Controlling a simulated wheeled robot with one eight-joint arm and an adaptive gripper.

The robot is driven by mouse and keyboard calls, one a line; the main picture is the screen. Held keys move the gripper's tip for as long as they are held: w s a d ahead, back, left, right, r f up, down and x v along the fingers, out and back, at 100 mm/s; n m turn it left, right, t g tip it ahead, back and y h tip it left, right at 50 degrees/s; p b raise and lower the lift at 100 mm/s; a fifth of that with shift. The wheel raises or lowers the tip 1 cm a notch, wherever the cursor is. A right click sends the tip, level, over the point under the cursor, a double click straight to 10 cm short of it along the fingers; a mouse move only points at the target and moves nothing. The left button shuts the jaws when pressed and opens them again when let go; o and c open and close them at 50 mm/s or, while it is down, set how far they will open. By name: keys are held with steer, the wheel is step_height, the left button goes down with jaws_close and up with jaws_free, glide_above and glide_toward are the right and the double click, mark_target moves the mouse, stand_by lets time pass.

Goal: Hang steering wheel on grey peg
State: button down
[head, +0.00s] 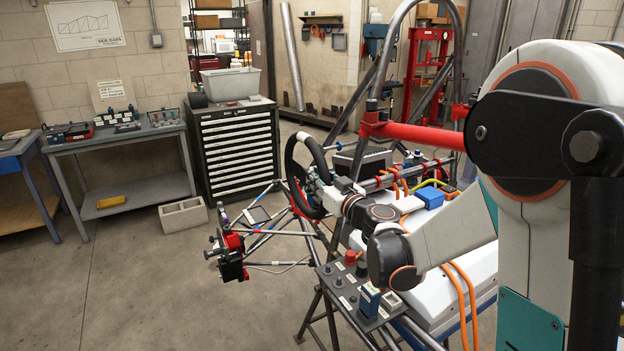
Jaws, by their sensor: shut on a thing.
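The steering wheel (290,163) is a black ring seen at a steep angle in the head view, standing near upright at the left end of the tube chassis. My gripper (337,190) is at its right side and is shut on it; the wrist and the wheel's hub area overlap, so the exact contact is hard to see. A steering column or rail with red clamps runs to the right just behind the gripper. I cannot pick out the grey peg with certainty.
Chassis tubes (344,128) and a red bar (420,133) stand close to my arm. A control panel (352,292) with knobs is below the wrist. A black drawer cabinet (238,150), a workbench (130,133) and a concrete block (183,215) are at left.

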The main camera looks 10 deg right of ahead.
steer(key=w+d+f+b, duration=0.1)
steer(key=w+d+f, duration=0.1)
steer(key=d, duration=0.5)
steer(key=shift+w+d+f, duration=0.15)
steer(key=shift+w+d, duration=0.1)
steer(key=shift+d, duration=0.1)
stand_by(0.9)
steer(key=shift+f, duration=0.1)
stand_by(0.5)
steer(key=c, duration=1.4)
jaws_free()
steer(key=shift+d, duration=0.1)
steer(key=shift+o, duration=0.2)
steer(key=v, duration=1.2)
steer(key=shift+b, duration=0.3)
